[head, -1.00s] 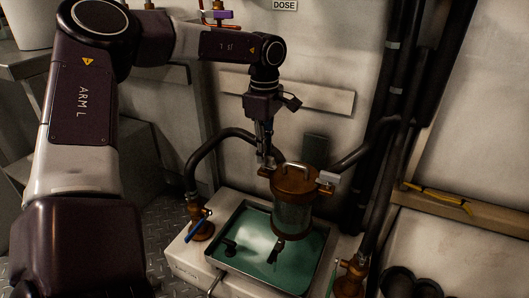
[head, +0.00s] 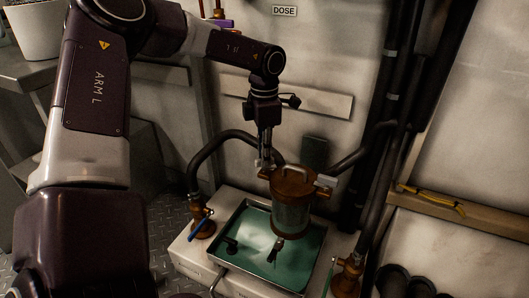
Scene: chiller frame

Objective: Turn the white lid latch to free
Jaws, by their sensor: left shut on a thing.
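A glass canister (head: 291,216) with a copper-brown lid (head: 293,181) and a bar handle on top stands over a green tray (head: 255,236). A white latch block (head: 327,182) sits at the right edge of the lid. My left gripper (head: 264,163) points down at the lid's left edge, with its fingers shut on a small pale latch piece there. The fingers mostly hide that piece, so its exact angle cannot be told. My right gripper is not in view.
A brass valve with a blue handle (head: 201,222) stands left of the tray, and another brass valve (head: 347,276) stands at the right. Dark hoses (head: 208,152) arch behind the canister. Dark vertical pipes (head: 385,130) run up the wall at the right.

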